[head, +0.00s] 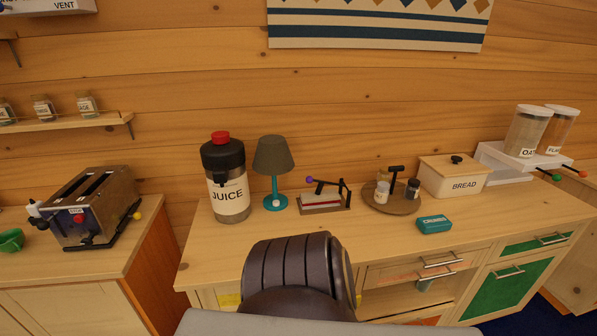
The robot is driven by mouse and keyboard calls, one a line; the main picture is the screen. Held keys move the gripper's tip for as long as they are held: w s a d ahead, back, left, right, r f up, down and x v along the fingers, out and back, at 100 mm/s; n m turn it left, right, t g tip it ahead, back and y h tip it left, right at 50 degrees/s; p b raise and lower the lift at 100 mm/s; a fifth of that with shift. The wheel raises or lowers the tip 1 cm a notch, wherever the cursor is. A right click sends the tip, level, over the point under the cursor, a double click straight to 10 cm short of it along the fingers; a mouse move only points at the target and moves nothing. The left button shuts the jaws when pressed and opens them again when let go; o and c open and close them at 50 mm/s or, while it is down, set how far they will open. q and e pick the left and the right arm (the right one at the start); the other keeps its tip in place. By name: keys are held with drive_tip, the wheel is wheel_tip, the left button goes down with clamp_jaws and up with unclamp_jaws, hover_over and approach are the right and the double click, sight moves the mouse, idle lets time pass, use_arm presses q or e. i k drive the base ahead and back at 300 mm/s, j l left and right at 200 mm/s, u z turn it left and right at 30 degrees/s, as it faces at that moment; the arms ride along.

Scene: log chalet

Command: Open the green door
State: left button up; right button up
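The green door (512,291) is the lower right front of the long wooden cabinet. It looks closed, with a metal bar handle (510,271) near its top edge. A narrow green drawer front (535,243) with its own bar handle sits just above it. Neither of my grippers shows in the head view, so nothing of mine is seen at the door.
The countertop holds a juice dispenser (228,190), a teal lamp (273,165), a bread box (455,177) and a teal box (434,224). A toaster (92,213) stands on the left counter. Dark blue floor (538,318) shows at lower right.

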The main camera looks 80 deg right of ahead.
sight(501, 287)
drive_tip(key=z, duration=1.7)
drive_tip(key=k+z, duration=0.1)
drive_tip(key=z, duration=1.6)
drive_tip(key=l+z, duration=0.1)
drive_tip(key=z, duration=0.45)
drive_tip(key=k+z, duration=0.1)
drive_tip(key=z, duration=0.45)
drive_tip(key=i+l, duration=0.3)
drive_tip(key=i+l+u, duration=0.1)
drive_tip(key=i+l, duration=0.15)
drive_tip(key=l, duration=0.25)
